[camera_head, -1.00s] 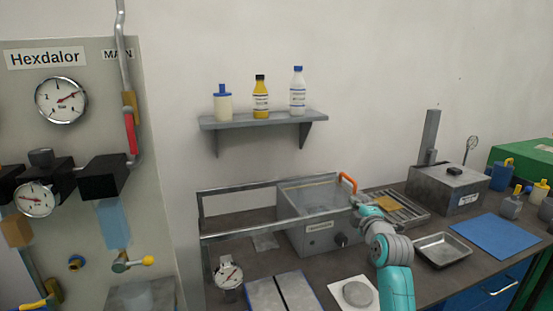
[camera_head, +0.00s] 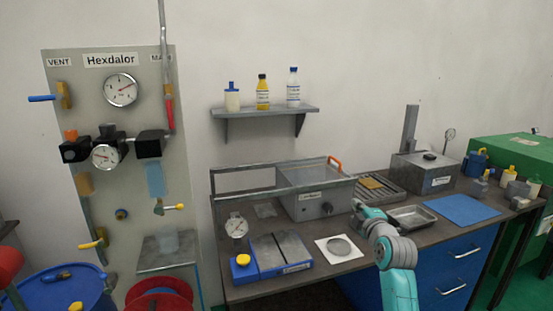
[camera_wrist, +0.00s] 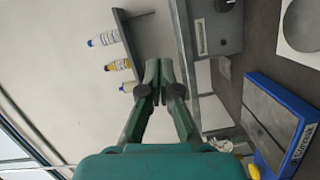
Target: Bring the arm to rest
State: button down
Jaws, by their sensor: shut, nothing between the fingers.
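My gripper (camera_wrist: 160,92) shows in the wrist view with its two dark green fingers together and nothing between them. In the head view my teal and grey arm rises at the lower right and bends left over the bench. Its far end (camera_head: 357,206) is small there, in front of the grey box with the orange handle, and the fingers are hard to make out. Whether the arm touches anything there cannot be told.
The grey box (camera_head: 303,204) and a metal tray (camera_head: 412,216) are close to the arm. A blue-edged plate block (camera_head: 272,258), a dial gauge (camera_head: 236,226) and a white square with a disc (camera_head: 339,248) lie on the bench (camera_head: 352,265). A wall shelf (camera_head: 263,111) holds bottles.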

jog(key=s+a+f+m+g+h, duration=0.1)
jog(key=s+f+m, duration=0.2)
jog(key=s+f, duration=0.95)
jog(key=s+a+f+m, duration=0.2)
jog(key=s+f+m, duration=0.2)
jog(key=s+f, duration=0.8)
jog(key=s+a+f+m+g, duration=0.1)
jog(key=s+f+m, duration=0.2)
jog(key=s, duration=1.2)
jog(key=s+a+f+m, duration=0.1)
jog(key=s+f+m, duration=0.2)
jog(key=s, duration=1.2)
jog(key=s+r+m, duration=0.1)
jog(key=s+r, duration=0.3)
jog(key=s, duration=0.4)
jog(key=s+r+m, duration=0.2)
jog(key=s+r, duration=0.2)
jog(key=s, duration=0.4)
jog(key=shift+a+r+m+g, duration=0.15)
jog(key=shift+a+m+g, duration=0.15)
jog(key=shift+a, duration=0.05)
